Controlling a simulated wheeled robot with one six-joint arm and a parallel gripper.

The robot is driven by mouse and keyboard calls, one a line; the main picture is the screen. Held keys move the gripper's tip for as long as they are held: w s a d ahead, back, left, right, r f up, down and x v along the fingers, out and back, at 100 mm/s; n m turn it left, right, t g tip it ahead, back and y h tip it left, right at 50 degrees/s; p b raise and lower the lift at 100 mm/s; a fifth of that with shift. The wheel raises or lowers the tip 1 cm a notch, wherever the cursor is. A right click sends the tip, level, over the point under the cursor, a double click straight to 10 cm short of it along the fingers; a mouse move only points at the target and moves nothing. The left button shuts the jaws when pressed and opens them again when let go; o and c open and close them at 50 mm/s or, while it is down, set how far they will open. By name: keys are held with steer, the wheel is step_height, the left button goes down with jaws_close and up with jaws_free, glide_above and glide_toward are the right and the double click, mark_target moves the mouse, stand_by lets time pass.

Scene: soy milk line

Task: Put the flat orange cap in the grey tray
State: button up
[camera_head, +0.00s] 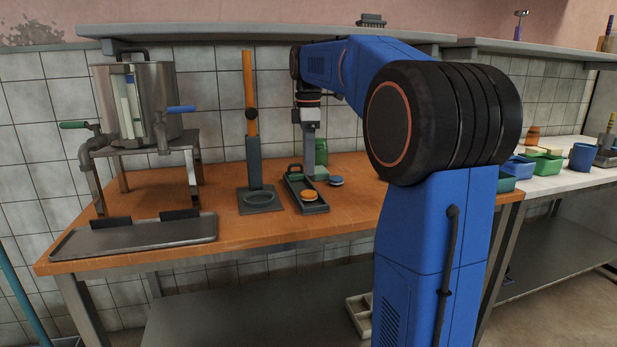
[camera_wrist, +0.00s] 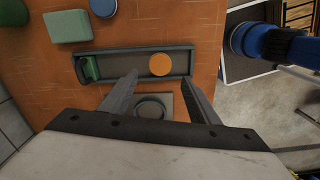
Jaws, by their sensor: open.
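The flat orange cap (camera_head: 309,195) lies inside the long dark grey tray (camera_head: 316,210), toward its near end. In the wrist view the cap (camera_wrist: 159,64) rests at the right part of the tray (camera_wrist: 125,53), within its rim. A small green piece (camera_wrist: 91,68) is at the tray's other end. My gripper (camera_head: 308,176) hangs over the table by the tray. In the wrist view my gripper (camera_wrist: 165,85) has its fingers wide apart with nothing between them, and the cap shows beyond the gap, apart from both fingertips.
A stand with an orange handle (camera_head: 251,115) stands left of the tray. A green sponge-like block (camera_wrist: 68,26), a blue flat cap (camera_head: 336,181) and a green jar (camera_head: 320,150) are nearby. A steel pot (camera_head: 140,100) and a drip tray (camera_head: 135,236) stand farther left.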

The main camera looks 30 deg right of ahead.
steer(key=shift+r, duration=1.85)
steer(key=s+a+f+m+t, duration=0.1)
steer(key=s+a+f+m, duration=0.2)
steer(key=s+a+f, duration=0.35)
steer(key=s+a+f+m+t, duration=0.1)
steer(key=s+a+f+m, duration=0.25)
steer(key=s, duration=0.55)
steer(key=s+a+f+m+t, duration=0.1)
steer(key=s+a+f+m, duration=0.1)
steer(key=s+f, duration=0.5)
steer(key=s+a+f+m+t, duration=0.1)
steer(key=s+a+f+m, duration=0.2)
steer(key=s+f, duration=0.4)
steer(key=shift+s+a+f+m+t, duration=0.4)
steer(key=shift+f+m, duration=0.15)
steer(key=shift+f, duration=0.4)
steer(key=shift+d, duration=0.1)
